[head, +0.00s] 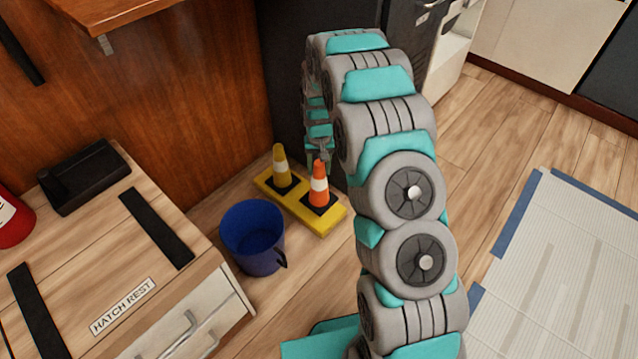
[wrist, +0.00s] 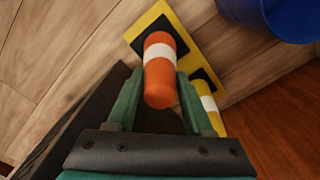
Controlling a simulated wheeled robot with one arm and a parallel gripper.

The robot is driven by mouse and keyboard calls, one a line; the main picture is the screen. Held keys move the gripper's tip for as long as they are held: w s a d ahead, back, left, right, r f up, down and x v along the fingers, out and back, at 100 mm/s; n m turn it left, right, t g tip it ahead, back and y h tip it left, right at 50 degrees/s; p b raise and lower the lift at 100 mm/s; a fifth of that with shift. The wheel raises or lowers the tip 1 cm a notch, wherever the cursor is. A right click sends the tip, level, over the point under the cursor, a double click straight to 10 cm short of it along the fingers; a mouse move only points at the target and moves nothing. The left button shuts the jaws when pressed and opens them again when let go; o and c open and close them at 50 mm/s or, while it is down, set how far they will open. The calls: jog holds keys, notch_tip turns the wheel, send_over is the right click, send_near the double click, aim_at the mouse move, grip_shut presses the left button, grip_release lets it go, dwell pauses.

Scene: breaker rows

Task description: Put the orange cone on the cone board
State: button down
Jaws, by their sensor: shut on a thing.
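The orange cone (head: 319,186), with a white band, is upright over the right end of the yellow cone board (head: 328,224). A black square shows around its foot; I cannot tell whether the cone rests on the board or is just above it. My gripper (head: 320,158) is at the cone's top, pointing down. In the wrist view my gripper (wrist: 161,80) is shut on the orange cone (wrist: 160,75), one finger on each side. A yellow cone (head: 280,168) with a white band stands on the board's other end.
A blue bucket (head: 253,240) stands on the floor just left of the board. A dark cabinet (head: 284,90) is close behind. A wooden chest (head: 105,250) with a HATCH REST label fills the lower left. Floor at the right is open, with a taped pale mat (head: 570,260).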

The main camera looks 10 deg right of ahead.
aim_at(319, 178)
jog(key=shift+f, duration=2.65)
jog(key=shift+c, duration=1.5)
grip_release()
